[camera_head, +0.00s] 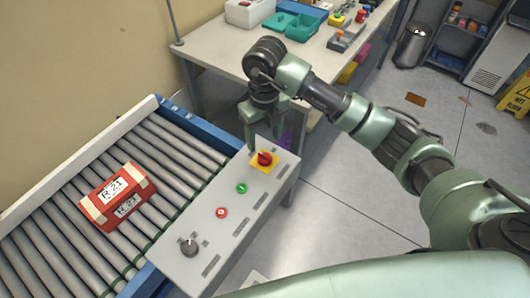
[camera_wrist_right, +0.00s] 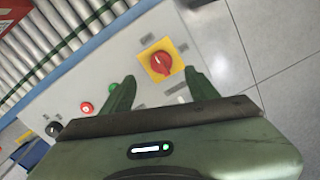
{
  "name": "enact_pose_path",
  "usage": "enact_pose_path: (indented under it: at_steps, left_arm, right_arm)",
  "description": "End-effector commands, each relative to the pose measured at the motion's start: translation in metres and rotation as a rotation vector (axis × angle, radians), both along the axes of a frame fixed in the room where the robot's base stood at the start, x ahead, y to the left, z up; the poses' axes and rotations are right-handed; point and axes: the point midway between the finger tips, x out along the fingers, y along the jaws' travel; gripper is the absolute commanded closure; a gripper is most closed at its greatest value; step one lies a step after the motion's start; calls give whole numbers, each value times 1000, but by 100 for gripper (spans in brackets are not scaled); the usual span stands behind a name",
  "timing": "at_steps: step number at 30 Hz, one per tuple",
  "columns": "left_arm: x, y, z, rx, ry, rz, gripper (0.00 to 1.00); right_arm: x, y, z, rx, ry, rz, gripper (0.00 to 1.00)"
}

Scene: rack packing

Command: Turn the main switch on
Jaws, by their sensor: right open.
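The main switch is a red rotary knob (camera_head: 264,158) on a yellow square plate, at the far end of the grey control panel (camera_head: 203,236). In the right wrist view the red knob (camera_wrist_right: 161,62) lies just beyond and between my fingertips. My right gripper (camera_head: 262,128) is open and empty, above the switch end of the panel. In the right wrist view its two green fingers (camera_wrist_right: 158,80) stand apart, either side of the yellow plate's near edge. I cannot tell the exact gap to the knob. My left gripper is not in view.
A green button (camera_head: 242,188), a red button (camera_head: 221,212) and a black-grey dial (camera_head: 189,247) sit along the panel. A red box (camera_head: 117,196) rests on the roller conveyor (camera_head: 165,140) at left. A workbench (camera_head: 215,45) with bins stands behind. Floor to the right is open.

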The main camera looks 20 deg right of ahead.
Motion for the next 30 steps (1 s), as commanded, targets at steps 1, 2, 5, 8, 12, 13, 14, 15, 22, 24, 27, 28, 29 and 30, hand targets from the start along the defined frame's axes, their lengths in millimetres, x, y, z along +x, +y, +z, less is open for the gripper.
enact_pose_path:
  at_steps: [1, 2, 5, 8, 12, 13, 14, 15, 22, 24, 27, 28, 29, 30]
  left_arm:
    - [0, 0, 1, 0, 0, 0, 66]
    - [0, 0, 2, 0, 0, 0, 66]
    - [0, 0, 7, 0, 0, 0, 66]
    - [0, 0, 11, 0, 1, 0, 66]
    - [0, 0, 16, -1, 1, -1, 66]
    - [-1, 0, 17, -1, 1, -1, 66]
    - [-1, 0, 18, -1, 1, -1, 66]
    - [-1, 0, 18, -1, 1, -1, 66]
    - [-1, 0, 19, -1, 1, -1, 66]
    - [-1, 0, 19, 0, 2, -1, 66]
    - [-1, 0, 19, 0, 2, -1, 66]
    - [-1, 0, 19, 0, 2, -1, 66]
    - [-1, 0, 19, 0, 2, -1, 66]
    - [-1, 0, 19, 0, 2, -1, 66]
  right_arm:
    - [0, -3, -2, -13, 2, -5, 41]
    - [0, -4, -4, -15, 3, -5, 41]
    - [-1, -3, -17, -13, 7, -4, 41]
    - [-1, -3, -34, -12, 7, -4, 41]
    - [-2, -2, -56, -11, 6, -3, 41]
    - [-1, -2, -60, -10, 7, -3, 41]
    - [-1, -2, -63, -11, 6, -2, 41]
    - [-1, -2, -67, -10, 5, -2, 41]
    - [-1, -2, -77, -9, 2, 0, 41]
    - [0, -2, -77, -9, 2, 0, 41]
    - [0, -2, -77, -9, 2, 0, 44]
    - [0, -2, -77, -9, 2, 0, 52]
    - [0, -2, -77, -9, 2, 0, 60]
    - [0, -2, -77, -9, 2, -1, 71]
